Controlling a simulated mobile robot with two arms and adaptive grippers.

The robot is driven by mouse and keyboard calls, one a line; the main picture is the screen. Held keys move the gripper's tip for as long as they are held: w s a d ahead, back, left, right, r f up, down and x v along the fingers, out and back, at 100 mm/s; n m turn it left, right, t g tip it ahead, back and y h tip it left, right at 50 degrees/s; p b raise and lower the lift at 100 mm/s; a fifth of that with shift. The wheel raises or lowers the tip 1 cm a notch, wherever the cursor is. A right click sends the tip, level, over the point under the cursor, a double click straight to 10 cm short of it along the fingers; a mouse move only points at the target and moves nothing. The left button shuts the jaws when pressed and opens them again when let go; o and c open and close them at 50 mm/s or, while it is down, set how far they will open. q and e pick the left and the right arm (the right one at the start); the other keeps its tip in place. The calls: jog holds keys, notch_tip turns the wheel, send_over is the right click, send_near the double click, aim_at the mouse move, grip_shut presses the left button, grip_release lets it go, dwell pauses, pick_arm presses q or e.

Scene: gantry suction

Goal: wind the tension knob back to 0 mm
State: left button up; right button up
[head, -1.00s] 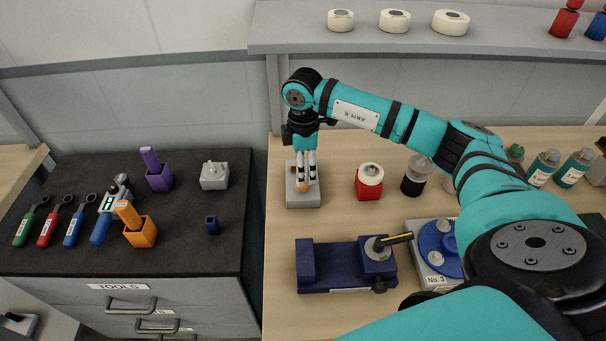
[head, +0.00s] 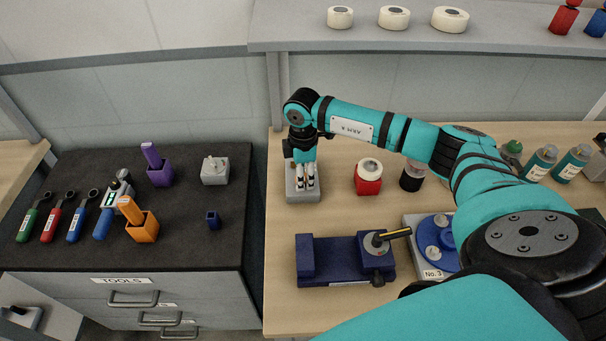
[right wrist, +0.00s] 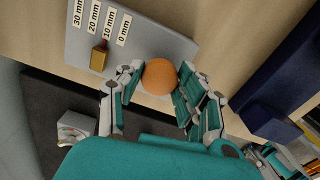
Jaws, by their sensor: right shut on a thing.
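The tension knob is an orange ball (right wrist: 159,77) on a grey plate (right wrist: 148,40), seen in the right wrist view. Printed labels on the plate read 30, 20, 10 and 0 mm. A brass pointer (right wrist: 99,59) has its dark tip close to the 10 mm label.
A dark blue vise-like block (head: 335,262) stands in front of the plate. A red block (head: 368,185) with a white roll is to its right, and a blue disc fixture (head: 428,243) further right. A dark tool cabinet (head: 110,255) stands left.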

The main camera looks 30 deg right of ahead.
jog(key=shift+c, duration=1.3)
jog(key=shift+n, duration=0.3)
jog(key=n+b, duration=0.2)
jog(key=n, duration=0.2)
jog(key=shift+w+b, duration=0.1)
jog(key=shift+b, duration=0.2)
jog(key=n+b, duration=0.2)
jog(key=n, duration=0.2)
jog(key=shift+n, duration=0.4)
jog(key=n+b, duration=0.3)
jog(key=n, duration=0.2)
jog(key=shift+w+n, duration=0.1)
jog(key=shift+n, duration=0.2)
jog(key=n+b, duration=0.2)
jog(key=n, duration=0.2)
jog(key=shift+r+n, duration=0.1)
jog(key=shift+n, duration=0.3)
